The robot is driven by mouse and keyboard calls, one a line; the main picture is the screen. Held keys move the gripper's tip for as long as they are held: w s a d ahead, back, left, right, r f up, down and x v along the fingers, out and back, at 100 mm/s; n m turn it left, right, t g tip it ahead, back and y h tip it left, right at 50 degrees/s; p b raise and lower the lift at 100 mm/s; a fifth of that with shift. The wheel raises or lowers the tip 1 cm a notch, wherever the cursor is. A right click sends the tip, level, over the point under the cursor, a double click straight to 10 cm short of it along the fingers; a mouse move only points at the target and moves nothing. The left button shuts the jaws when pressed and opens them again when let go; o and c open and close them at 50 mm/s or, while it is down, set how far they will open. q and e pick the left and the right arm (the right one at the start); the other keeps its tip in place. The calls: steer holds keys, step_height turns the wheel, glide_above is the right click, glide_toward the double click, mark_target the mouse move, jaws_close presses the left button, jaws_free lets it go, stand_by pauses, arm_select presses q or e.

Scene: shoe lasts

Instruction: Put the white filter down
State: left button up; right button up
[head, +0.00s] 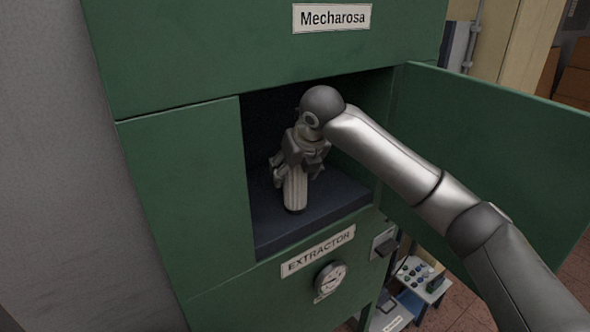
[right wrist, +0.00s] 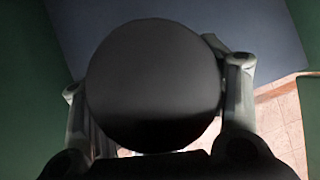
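The white filter (head: 296,188) is a pale ribbed cylinder with a dark end, inside the open compartment of the green cabinet. My right gripper (head: 297,172) is shut around it. The filter is close over the compartment's dark floor (head: 335,195), near the front; I cannot tell whether it touches. In the right wrist view the filter's round dark end (right wrist: 152,85) fills the middle, with a finger of my right gripper (right wrist: 155,100) on each side. It hides much of what lies behind it. My left gripper is not in view.
The green cabinet (head: 190,190) has its door (head: 500,130) swung open to the right, beside my right arm. A small table (head: 418,278) with items stands low at the right.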

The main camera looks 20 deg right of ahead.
steer(key=shift+s+a+r, duration=0.15)
steer(key=shift+s+r, duration=0.05)
steer(key=shift+s, duration=0.05)
steer(key=shift+r, duration=0.25)
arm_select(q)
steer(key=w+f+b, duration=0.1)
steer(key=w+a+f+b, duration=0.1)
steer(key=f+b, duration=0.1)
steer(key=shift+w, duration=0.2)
arm_select(e)
steer(key=v, duration=0.7)
